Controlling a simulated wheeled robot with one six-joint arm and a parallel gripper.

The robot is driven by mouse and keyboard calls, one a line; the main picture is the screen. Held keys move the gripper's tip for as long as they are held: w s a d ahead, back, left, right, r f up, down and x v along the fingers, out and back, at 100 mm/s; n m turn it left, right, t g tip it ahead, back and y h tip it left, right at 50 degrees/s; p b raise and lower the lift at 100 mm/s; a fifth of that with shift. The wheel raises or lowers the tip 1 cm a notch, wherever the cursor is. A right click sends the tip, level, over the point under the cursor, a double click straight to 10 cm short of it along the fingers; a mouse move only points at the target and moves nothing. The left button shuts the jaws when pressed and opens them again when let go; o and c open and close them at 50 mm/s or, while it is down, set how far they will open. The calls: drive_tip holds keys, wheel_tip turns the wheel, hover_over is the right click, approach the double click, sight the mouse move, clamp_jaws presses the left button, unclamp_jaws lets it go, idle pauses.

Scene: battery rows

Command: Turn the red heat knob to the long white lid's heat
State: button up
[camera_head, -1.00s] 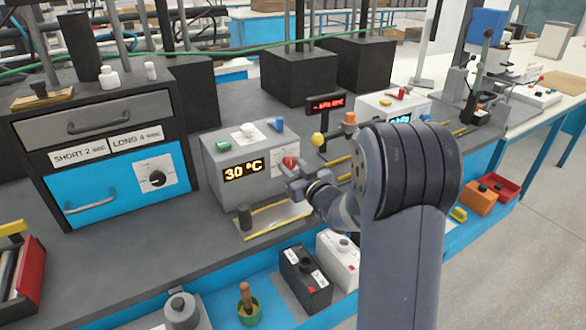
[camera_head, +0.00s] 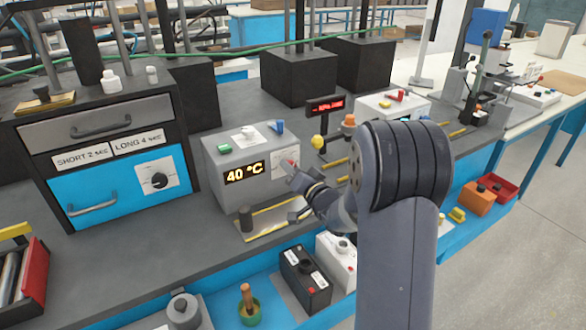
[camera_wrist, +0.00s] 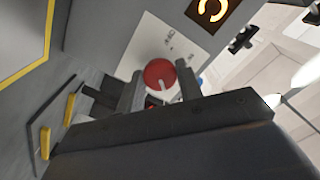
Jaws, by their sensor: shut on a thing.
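In the head view my gripper (camera_head: 288,170) is at the front of the grey heater box (camera_head: 222,190) and largely hides the knob. The heater's display (camera_head: 244,173) reads 40 °C. I cannot surely pick out the long white lid.
A grey and blue cabinet (camera_head: 100,160) with SHORT and LONG labels stands to the left. A sign with red text (camera_head: 325,106) stands behind the heater. A black battery (camera_head: 303,275) and a white one (camera_head: 338,264) stand below, at the front.

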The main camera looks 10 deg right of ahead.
drive_tip(key=shift+m, duration=0.4)
drive_tip(key=o, duration=1)
drive_tip(key=b+v, duration=0.1)
drive_tip(key=v, duration=0.9)
drive_tip(key=shift+s+d, duration=0.15)
drive_tip(key=shift+s, duration=0.25)
drive_tip(key=p+x, duration=0.1)
drive_tip(key=x, duration=1)
drive_tip(key=shift+s, duration=0.1)
